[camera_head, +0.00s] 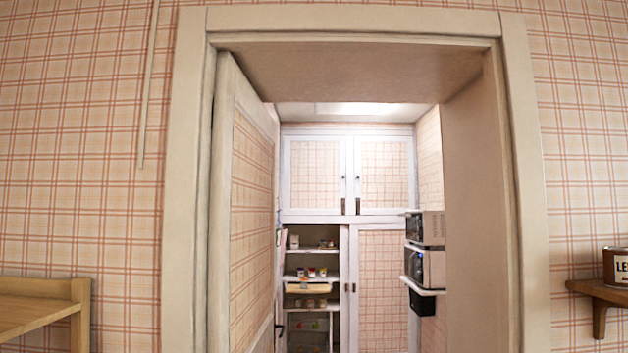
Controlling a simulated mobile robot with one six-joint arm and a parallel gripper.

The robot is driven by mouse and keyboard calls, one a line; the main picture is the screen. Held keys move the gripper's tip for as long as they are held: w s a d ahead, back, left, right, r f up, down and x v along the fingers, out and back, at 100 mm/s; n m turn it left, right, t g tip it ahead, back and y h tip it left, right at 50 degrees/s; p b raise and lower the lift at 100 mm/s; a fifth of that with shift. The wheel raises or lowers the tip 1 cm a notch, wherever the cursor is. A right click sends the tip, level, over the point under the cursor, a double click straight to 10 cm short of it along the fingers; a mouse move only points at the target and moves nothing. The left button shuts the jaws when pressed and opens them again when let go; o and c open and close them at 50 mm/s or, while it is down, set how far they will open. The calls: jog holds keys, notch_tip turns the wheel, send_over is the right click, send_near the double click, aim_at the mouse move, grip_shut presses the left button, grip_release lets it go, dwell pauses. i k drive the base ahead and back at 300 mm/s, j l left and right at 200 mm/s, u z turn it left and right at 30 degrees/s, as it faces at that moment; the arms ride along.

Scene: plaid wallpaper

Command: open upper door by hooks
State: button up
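Two upper cabinet doors hang side by side on the far wall beyond the doorway. The left upper door (316,174) and the right upper door (385,174) have white frames and plaid panels, and both look shut. Small dark hooks or handles sit near the middle edges, one on the left door (344,180) and one on the right door (357,180). They are too small to make out in detail. My gripper is not in view.
The room door (250,200) stands open inward on the left of the doorway frame (188,200). Below, an open cupboard shows stocked shelves (312,277). Microwave-like appliances (426,268) stand on wall shelves at right. A wooden shelf (598,291) and wooden furniture (40,312) flank the doorway.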

aim_at(315, 166)
jog(key=i, duration=4.6)
